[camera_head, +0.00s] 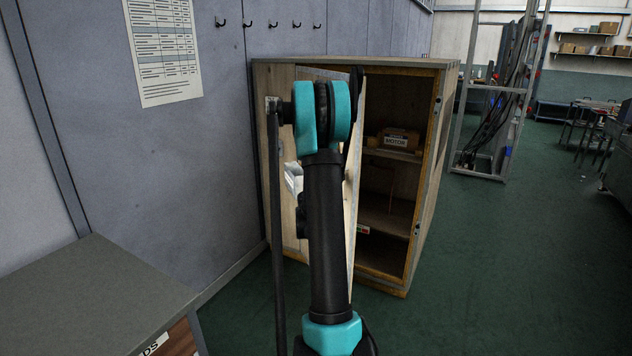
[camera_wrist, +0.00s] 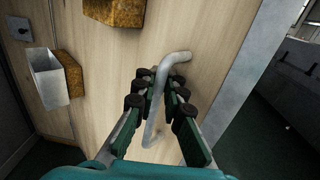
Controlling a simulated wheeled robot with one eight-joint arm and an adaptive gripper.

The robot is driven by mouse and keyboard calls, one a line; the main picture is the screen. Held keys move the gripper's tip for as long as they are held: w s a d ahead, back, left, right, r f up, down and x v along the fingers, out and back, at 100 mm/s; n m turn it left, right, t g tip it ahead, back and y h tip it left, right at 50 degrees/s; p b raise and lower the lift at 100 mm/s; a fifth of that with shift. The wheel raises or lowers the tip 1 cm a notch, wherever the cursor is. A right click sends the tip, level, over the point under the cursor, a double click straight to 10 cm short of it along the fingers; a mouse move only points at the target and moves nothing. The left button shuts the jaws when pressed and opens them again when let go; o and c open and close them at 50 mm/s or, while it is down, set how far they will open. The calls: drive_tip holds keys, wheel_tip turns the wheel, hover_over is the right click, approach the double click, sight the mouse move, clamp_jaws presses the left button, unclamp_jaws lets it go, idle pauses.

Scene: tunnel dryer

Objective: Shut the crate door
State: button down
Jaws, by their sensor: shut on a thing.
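The crate (camera_head: 433,190) is a tall wooden cabinet against the grey wall in the head view. Its wooden door (camera_head: 289,215) stands partly open, leaving shelves visible to the right of it. In the wrist view the pale door (camera_wrist: 105,65) fills much of the picture, with a bent grey metal handle (camera_wrist: 178,58) on it. My gripper (camera_wrist: 158,88) has its dark-tipped fingers on both sides of the handle and is shut on it. In the head view my arm covers part of the door and hides the gripper and handle.
A box labelled motor (camera_head: 396,139) sits on a shelf inside the crate. A grey-topped cabinet (camera_head: 85,290) is at lower left. Green floor (camera_head: 480,270) is clear at right.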

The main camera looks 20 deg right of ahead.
drive_tip(key=d+n+t+y, duration=0.3)
drive_tip(key=d+t+y, duration=0.1)
drive_tip(key=d, duration=2)
drive_tip(key=w+d+n+t+y, duration=0.1)
drive_tip(key=w+d, duration=0.4)
drive_tip(key=d, duration=0.5)
drive_tip(key=w+d+n+y, duration=0.2)
drive_tip(key=w+d, duration=0.3)
drive_tip(key=d, duration=0.6)
drive_tip(key=shift+w+t+y, duration=0.15)
drive_tip(key=shift+t+y, duration=0.25)
drive_tip(key=shift+d+r, duration=0.1)
drive_tip(key=shift+d, duration=0.05)
drive_tip(key=c, duration=1.6)
unclamp_jaws()
drive_tip(key=shift+d, duration=0.1)
